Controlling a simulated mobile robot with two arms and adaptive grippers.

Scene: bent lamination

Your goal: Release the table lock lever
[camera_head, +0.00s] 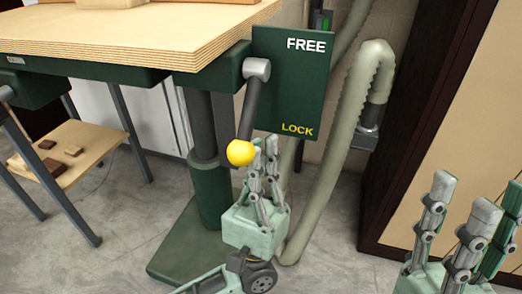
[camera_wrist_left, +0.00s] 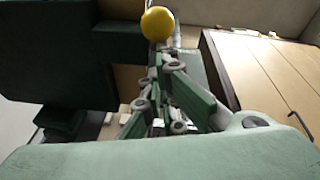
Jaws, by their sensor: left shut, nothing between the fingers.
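The table lock lever (camera_head: 252,105) is a dark rod with a yellow ball knob (camera_head: 240,153) at its end. It hangs down from a grey pivot beside the green plate (camera_head: 300,75), its knob on the LOCK side, away from FREE. My left gripper (camera_head: 264,148) is shut and empty, its fingers pointing up just right of the knob; I cannot tell whether they touch. In the left wrist view the knob (camera_wrist_left: 158,23) is just beyond the fingertips (camera_wrist_left: 160,65). My right gripper (camera_head: 472,195) is at the lower right, fingers spread open and empty.
The wooden tabletop (camera_head: 130,40) overhangs at the upper left, above a green column (camera_head: 208,190). A ribbed grey hose (camera_head: 345,130) bends down right of the plate. A low shelf (camera_head: 75,145) with small blocks stands at the left. A wooden panel (camera_head: 440,130) stands at the right.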

